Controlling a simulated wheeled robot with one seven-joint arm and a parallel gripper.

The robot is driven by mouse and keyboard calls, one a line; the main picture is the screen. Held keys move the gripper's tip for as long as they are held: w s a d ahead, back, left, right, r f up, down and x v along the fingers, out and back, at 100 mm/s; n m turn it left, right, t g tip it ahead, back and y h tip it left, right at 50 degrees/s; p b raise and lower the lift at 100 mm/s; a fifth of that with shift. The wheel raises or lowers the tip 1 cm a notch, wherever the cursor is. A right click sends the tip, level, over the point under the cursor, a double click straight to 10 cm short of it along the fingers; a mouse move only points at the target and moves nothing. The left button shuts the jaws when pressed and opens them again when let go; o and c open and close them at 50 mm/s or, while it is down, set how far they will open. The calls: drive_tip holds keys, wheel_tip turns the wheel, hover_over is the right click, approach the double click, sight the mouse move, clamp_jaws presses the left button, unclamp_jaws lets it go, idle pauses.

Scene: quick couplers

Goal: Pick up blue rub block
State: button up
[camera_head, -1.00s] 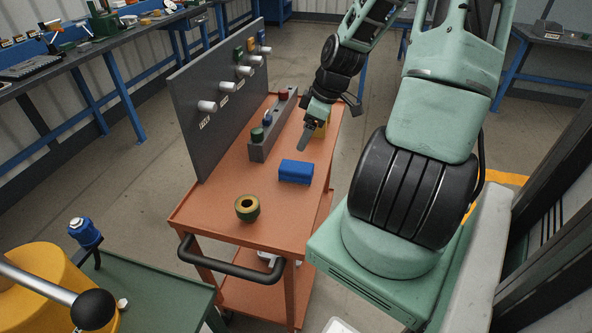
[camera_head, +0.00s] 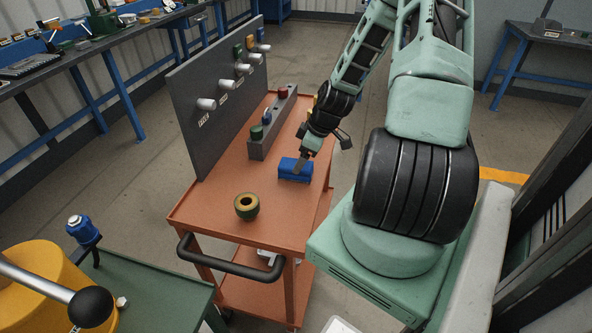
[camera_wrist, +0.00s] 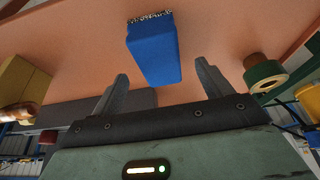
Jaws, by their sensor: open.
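The blue rub block (camera_head: 293,170) lies on the orange cart top (camera_head: 283,217) in the head view, right of the grey holder. The exact gap between fingers and block cannot be told.
A green-and-tan ring (camera_head: 247,206) stands nearer the cart handle. A grey holder (camera_head: 262,148) with several coloured couplers and an upright grey board (camera_head: 190,125) with pegs stand on the left. A yellow block (camera_wrist: 20,88) shows in the wrist view.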

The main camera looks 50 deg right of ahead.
drive_tip(key=p+x, duration=0.1)
drive_tip(key=x, duration=0.4)
drive_tip(key=shift+f, duration=0.2)
drive_tip(key=shift+f, duration=0.25)
idle(0.3)
drive_tip(key=c, duration=1.2)
